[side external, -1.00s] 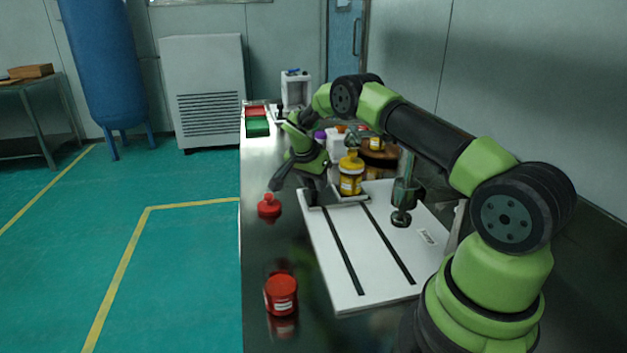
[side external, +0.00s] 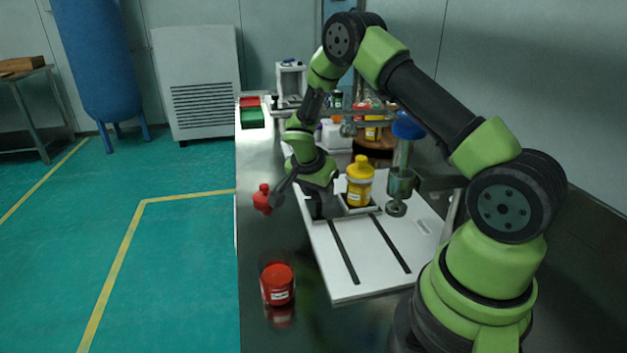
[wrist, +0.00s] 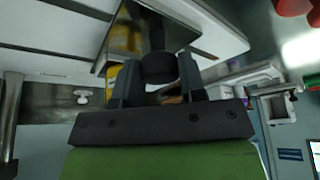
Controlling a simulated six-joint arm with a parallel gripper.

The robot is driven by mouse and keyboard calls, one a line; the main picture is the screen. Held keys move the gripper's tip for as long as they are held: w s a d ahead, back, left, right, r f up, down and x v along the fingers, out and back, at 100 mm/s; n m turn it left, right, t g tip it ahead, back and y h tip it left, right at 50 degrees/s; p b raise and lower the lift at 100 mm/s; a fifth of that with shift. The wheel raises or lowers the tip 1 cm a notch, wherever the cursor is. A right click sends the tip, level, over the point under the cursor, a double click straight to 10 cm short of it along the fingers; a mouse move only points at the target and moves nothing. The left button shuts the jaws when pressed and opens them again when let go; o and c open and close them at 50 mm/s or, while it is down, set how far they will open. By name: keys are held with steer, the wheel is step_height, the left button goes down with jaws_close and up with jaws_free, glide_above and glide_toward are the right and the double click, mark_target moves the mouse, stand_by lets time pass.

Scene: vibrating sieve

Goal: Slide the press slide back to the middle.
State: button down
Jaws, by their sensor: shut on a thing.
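The press slide (side external: 352,209) is a small tray on the two dark rails of a white base plate (side external: 372,255). It carries an upright yellow bottle (side external: 359,184). My gripper (side external: 322,208) is low at the slide's left side. In the wrist view, my gripper (wrist: 158,82) is shut on a dark round knob (wrist: 158,66), with the yellow bottle (wrist: 122,42) just beyond. The press (side external: 401,182) stands right of the bottle, with a blue top. The bottle is beside the press head, not under it. My gripper partly hides the slide's left end.
A red bottle (side external: 263,198) and a red jar (side external: 277,284) stand on the dark bench left of the plate. Green and red bins (side external: 251,117) and several bottles are farther back. The near part of the plate is clear.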

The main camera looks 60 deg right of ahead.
mark_target(327, 213)
steer(key=shift+s+a, duration=1.35)
steer(key=c, duration=0.7)
jaws_free()
steer(key=v, duration=1)
